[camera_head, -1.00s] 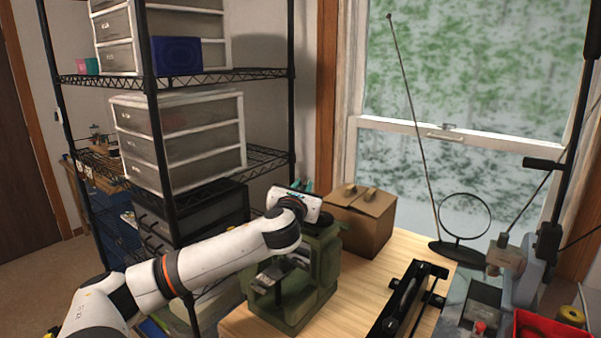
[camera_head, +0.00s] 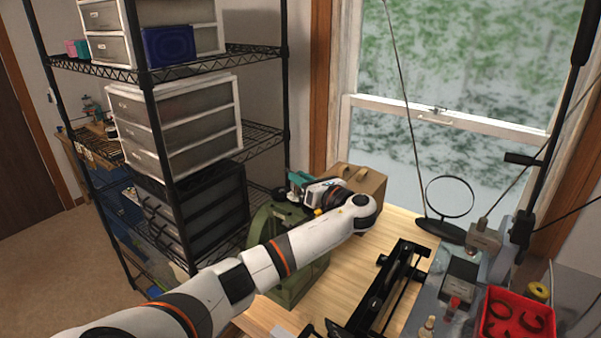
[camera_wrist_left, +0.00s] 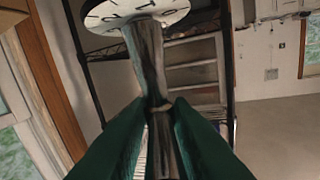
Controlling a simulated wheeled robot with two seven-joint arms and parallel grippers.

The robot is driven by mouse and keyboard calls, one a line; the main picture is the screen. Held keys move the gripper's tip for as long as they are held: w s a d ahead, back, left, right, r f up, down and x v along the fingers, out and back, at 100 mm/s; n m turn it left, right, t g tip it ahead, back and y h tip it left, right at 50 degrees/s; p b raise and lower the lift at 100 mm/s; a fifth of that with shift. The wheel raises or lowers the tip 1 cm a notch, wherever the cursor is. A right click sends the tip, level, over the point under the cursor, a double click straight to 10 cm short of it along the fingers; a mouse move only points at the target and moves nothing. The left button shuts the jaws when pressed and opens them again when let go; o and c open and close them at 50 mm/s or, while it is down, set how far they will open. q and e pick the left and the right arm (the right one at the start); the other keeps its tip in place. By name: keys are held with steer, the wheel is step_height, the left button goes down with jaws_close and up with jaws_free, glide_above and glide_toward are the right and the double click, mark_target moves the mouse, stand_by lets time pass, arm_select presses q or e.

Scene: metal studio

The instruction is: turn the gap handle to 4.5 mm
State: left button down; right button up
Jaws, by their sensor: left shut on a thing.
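A green machine (camera_head: 300,285) stands on the wooden bench, partly hidden behind my left arm. My left gripper (camera_head: 294,186) is at its top, coming in from the right with teal fingers pointing left. In the left wrist view, the left gripper (camera_wrist_left: 160,108) is shut on a dark metal bar, the gap handle (camera_wrist_left: 148,55). A white dial (camera_wrist_left: 138,12) with black marks shows at the far end of the bar, cut off by the top edge. The dial's reading is not legible. My right gripper is in neither view.
A cardboard box (camera_head: 358,187) stands close behind my left wrist. A black rail device (camera_head: 385,290), a round ring on a stand (camera_head: 449,197) and a red tray (camera_head: 517,318) are to the right. A wire shelf (camera_head: 262,140) stands at left.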

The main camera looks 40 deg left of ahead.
arm_select(q)
steer(key=shift+w+f+n+g, duration=0.15)
steer(key=shift+n+g, duration=1.05)
steer(key=shift+g, duration=1)
steer(key=c, duration=1.5)
jaws_free()
steer(key=shift+o, duration=0.7)
steer(key=shift+a, duration=0.2)
steer(key=w+d+b, duration=0.1)
steer(key=d+b, duration=0.2)
steer(key=d, duration=0.9)
steer(key=shift+w, duration=0.35)
